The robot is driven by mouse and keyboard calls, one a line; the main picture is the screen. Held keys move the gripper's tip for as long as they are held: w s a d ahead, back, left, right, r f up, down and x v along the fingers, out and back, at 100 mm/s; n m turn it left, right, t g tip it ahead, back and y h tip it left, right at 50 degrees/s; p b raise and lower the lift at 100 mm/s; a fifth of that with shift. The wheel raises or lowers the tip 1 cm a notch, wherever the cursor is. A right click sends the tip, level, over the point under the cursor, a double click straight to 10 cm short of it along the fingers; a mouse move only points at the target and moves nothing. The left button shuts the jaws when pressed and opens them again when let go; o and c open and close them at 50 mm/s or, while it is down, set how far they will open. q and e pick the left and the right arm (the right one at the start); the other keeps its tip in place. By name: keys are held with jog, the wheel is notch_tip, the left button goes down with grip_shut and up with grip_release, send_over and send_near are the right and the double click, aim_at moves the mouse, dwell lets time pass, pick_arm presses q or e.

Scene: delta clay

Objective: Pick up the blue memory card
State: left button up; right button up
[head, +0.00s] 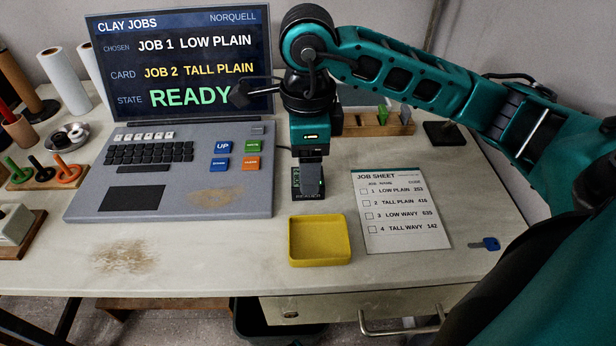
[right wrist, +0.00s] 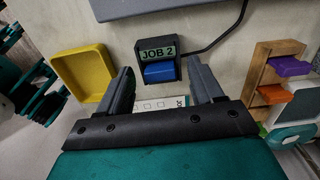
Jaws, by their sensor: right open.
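The blue memory card (right wrist: 160,72) sits in a small black card reader (right wrist: 157,51) labelled JOB 2, with its blue end showing in the right wrist view. In the head view the reader (head: 297,184) stands on the desk right of the console, and my right gripper in front hides the card. My right gripper (head: 311,183) points down at the reader. In the right wrist view its fingers (right wrist: 160,78) are open, one to each side of the card, with nothing held. Whether they touch the reader I cannot tell. My left gripper is not in view.
A yellow tray (head: 320,261) lies in front of the reader, and a job sheet (head: 400,232) to its right. A grey console (head: 180,185) with a READY screen (head: 190,60) stands left. A wooden rack (head: 355,126) is behind; a blue-headed key (head: 490,244) lies near the edge.

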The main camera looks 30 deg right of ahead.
jog(key=shift+f, duration=0.1)
jog(key=c, duration=1.2)
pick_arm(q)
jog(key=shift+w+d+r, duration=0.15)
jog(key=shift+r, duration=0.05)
